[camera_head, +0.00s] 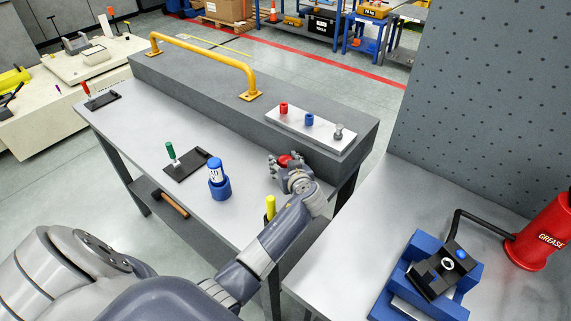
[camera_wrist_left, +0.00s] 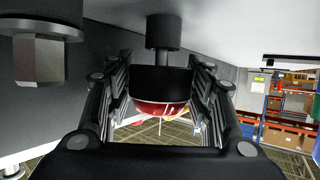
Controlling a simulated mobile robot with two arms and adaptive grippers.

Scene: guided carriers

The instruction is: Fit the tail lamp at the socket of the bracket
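My left gripper (camera_head: 286,163) is at the right end of the grey workbench, low in front of the raised ledge. The red-lensed tail lamp (camera_head: 285,160) shows between its fingers. In the left wrist view the fingers are close on both sides of the black body and red dome of the lamp (camera_wrist_left: 162,100), and the gripper appears shut on it. A short metal stem and black cylinder (camera_wrist_left: 163,32) show just above the lamp; whether they belong to it I cannot tell. The bracket and its socket cannot be clearly made out. My right gripper is not in view.
A blue holder (camera_head: 219,187) and a green-handled tool (camera_head: 171,151) stand left. A blue fixture (camera_head: 398,282) and red grease can (camera_head: 540,235) are right.

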